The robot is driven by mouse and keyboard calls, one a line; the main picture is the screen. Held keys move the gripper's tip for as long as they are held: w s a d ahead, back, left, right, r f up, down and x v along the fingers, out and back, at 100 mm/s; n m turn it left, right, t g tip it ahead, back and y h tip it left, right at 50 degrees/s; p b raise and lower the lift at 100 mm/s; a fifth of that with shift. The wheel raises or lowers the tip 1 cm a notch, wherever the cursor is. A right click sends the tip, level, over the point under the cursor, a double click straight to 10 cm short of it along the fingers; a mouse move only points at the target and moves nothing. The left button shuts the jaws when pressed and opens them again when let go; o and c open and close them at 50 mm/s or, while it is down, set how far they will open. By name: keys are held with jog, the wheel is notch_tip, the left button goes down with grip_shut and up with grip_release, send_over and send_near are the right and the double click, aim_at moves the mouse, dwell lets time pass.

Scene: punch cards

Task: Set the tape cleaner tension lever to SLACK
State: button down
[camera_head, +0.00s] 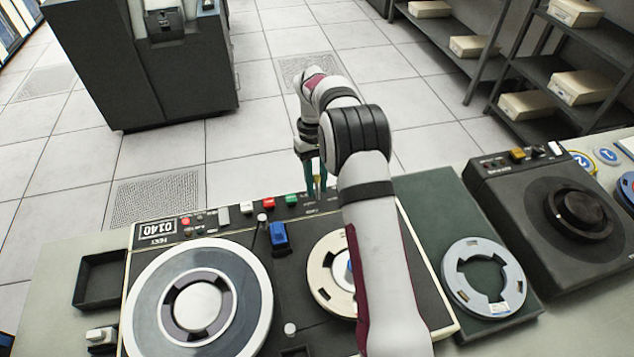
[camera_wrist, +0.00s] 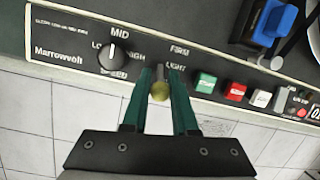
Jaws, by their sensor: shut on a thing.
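The tension lever (camera_wrist: 160,90) shows a rounded yellow-olive knob at the front edge of the dark tape cleaner panel (camera_wrist: 80,19). The labels FIRM and LIGHT are readable above it in the wrist view. I see no readable SLACK label; that part is behind the lever and fingers. My gripper (camera_wrist: 158,88) has its two green fingers shut on the lever knob, one on each side. In the head view my gripper (camera_head: 316,178) points down at the machine's far edge, with a bit of yellow between the fingers. The lever's exact setting cannot be told.
A speed dial (camera_wrist: 113,54) sits left of the lever in the wrist view. Green (camera_wrist: 205,83) and red (camera_wrist: 235,92) buttons lie to its right. A blue block (camera_head: 278,235) and a large reel (camera_head: 250,300) stand on the machine. My arm hides part of the panel.

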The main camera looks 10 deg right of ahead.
jog(key=c, duration=0.7)
grip_release()
jog(key=shift+c, duration=0.2)
jog(key=v, duration=1.2)
